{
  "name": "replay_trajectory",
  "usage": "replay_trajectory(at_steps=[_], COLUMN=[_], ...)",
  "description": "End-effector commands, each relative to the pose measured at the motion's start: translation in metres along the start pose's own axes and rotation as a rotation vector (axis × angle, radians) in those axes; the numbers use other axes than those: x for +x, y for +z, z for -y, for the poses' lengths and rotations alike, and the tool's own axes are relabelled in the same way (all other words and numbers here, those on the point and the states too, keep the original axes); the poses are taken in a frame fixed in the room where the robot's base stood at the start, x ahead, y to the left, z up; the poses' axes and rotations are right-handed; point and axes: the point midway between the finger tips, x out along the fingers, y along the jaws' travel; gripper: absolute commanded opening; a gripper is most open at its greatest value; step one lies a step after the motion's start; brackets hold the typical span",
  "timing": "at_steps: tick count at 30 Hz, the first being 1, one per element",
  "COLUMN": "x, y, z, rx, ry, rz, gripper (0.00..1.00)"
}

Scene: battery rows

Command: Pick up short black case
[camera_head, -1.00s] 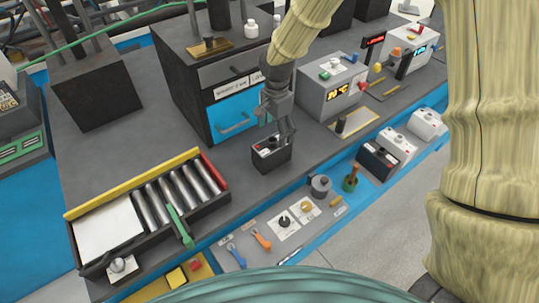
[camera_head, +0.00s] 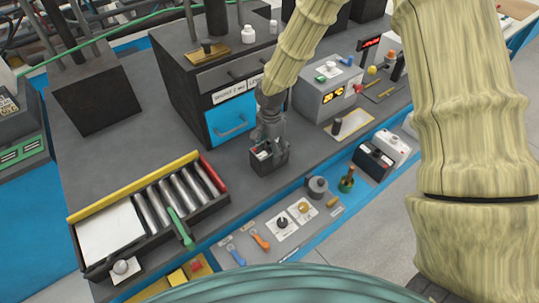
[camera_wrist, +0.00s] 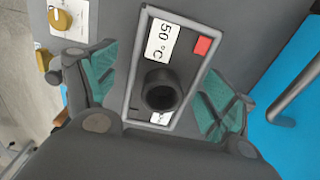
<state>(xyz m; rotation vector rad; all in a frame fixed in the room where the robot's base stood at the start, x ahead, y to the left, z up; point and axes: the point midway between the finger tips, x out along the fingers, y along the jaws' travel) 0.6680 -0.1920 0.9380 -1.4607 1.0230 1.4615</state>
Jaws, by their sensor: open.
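The short black case (camera_head: 271,164) stands on the grey bench top in front of the blue-drawer cabinet. In the wrist view the case (camera_wrist: 140,75) shows its top with a "50 °C" label, a red square and a dark round knob. My gripper (camera_head: 268,143) is directly above the case, pointing down. In the wrist view my gripper (camera_wrist: 160,90) is open, with one green-padded finger on each long side of the case. Part of the case's top is hidden by my gripper in the head view.
A roller tray (camera_head: 150,212) stands at the left. The cabinet with the blue drawer (camera_head: 230,118) is close behind the case. A grey control box (camera_head: 328,92) is to the right. Another black case (camera_head: 372,163) and a white one (camera_head: 393,147) sit on the lower front ledge.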

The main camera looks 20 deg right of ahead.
Motion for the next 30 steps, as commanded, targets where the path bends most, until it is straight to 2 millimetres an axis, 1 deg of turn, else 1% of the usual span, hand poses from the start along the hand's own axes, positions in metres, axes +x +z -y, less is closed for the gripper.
replay_trajectory(at_steps=[12, 17, 23, 26, 30], x=[0.033, 0.037, 0.038, 0.038, 0.038], y=[0.001, 0.001, 0.001, 0.001, 0.001], z=[0.001, 0.002, 0.002, 0.002, 0.002], rx=[0.0, -0.001, -0.001, -0.001, -0.001], ry=[0.0, -0.002, -0.002, -0.002, -0.002], rz=[0.0, -0.001, -0.001, -0.001, -0.001], gripper=[0.84, 0.84, 0.84, 0.68, 0.42])
